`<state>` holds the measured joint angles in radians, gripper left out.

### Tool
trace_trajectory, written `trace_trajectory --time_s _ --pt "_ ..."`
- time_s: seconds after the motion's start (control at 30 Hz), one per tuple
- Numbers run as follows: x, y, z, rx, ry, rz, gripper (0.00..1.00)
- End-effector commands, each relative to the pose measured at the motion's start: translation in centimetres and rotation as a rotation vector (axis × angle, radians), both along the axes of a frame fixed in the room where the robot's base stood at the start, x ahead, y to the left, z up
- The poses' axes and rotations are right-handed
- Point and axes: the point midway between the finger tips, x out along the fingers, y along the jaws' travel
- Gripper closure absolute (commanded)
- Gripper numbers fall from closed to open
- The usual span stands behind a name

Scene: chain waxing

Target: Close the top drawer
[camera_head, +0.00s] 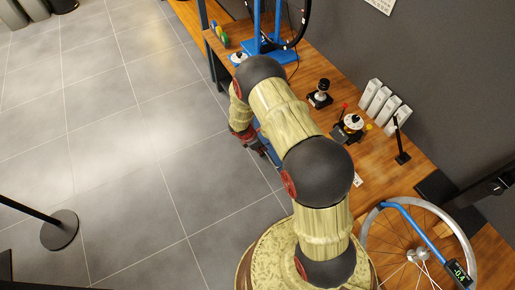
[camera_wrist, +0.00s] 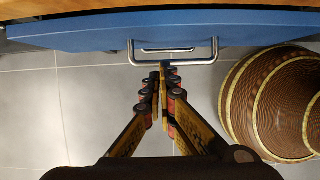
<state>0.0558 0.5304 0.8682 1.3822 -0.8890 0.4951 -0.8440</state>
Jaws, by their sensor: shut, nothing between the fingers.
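The blue drawer front (camera_wrist: 90,32) spans the top of the wrist view, just below the wooden bench edge. It has a silver bar handle (camera_wrist: 205,60); a second bar shows just behind it. I cannot tell how far the drawer stands out from the bench. My gripper (camera_wrist: 163,70) is shut and empty, its fingertips right at the handle's bar. I cannot tell whether they touch it. In the head view my gripper (camera_head: 246,137) is low beside the bench's front side, and a bit of blue drawer (camera_head: 268,146) shows next to it, mostly hidden by my arm.
The wooden bench top (camera_head: 345,93) carries a blue stand (camera_head: 262,46), a black-and-silver tool (camera_head: 320,94), white boxes (camera_head: 382,103) and a wheel (camera_head: 418,255) at the near end. A black post base (camera_head: 60,230) stands on the left. The grey tiled floor (camera_head: 120,130) is otherwise largely clear.

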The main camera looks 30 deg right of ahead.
Motion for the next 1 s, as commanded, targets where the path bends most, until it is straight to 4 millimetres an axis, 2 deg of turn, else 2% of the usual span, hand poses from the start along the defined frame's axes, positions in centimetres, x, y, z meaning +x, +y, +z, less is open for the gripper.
trace_trajectory --time_s 0.03,0.2,0.7,0.9,1.0 --pt "0.3 -1.1 0.2 -0.001 -0.007 -0.006 1.00" --pt "0.3 -2.9 0.3 -0.001 -0.005 -0.004 1.00" --pt "0.3 -3.7 0.5 -0.001 -0.003 -0.002 1.00" --pt "0.3 -5.9 0.6 -0.002 -0.003 -0.005 1.00" --pt "0.4 -6.3 0.5 -0.002 -0.004 -0.003 1.00"
